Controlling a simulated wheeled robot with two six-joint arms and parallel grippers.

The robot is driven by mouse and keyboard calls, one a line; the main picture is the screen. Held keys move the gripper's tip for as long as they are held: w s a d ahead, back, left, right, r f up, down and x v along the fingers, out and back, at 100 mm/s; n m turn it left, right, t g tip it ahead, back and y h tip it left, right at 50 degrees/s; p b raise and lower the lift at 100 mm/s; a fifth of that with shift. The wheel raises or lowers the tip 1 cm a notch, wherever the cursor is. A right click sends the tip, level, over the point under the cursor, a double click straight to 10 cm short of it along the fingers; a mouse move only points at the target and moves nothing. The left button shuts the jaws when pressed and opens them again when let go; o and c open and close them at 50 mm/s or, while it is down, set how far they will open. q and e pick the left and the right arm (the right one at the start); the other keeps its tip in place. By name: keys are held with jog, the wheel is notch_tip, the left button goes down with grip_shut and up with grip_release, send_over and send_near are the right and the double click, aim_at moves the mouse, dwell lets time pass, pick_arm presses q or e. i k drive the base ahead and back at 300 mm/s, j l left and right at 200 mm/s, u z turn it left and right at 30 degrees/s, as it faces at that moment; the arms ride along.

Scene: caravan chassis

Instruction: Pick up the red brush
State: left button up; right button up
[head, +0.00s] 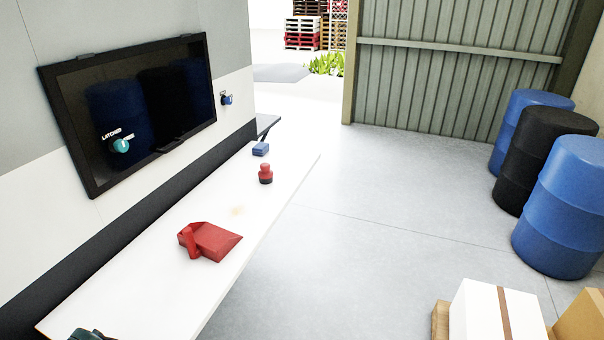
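A small red brush (265,174) with a round red grip and a dark underside stands upright on the far half of the white bench (135,300). A red dustpan (213,242) with a stubby handle on its left lies nearer on the same bench. Neither of my grippers is clearly in view, and nothing is seen touching the brush.
A blue block or folded cloth (261,149) lies beyond the brush. A dark object (85,335), cut off and unclear, is at the bottom left. A caravan wall with a dark window (140,110) borders the bench. Barrels (545,150) and boxes (497,312) stand right; the floor between is clear.

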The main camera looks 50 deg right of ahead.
aim_at(266, 175)
jog(key=l+z, duration=0.2)
jog(key=z, duration=1.35)
jog(key=i+l+z, duration=0.15)
jog(key=i, duration=0.6)
jog(key=i+l+z, duration=0.15)
jog(key=i, duration=0.65)
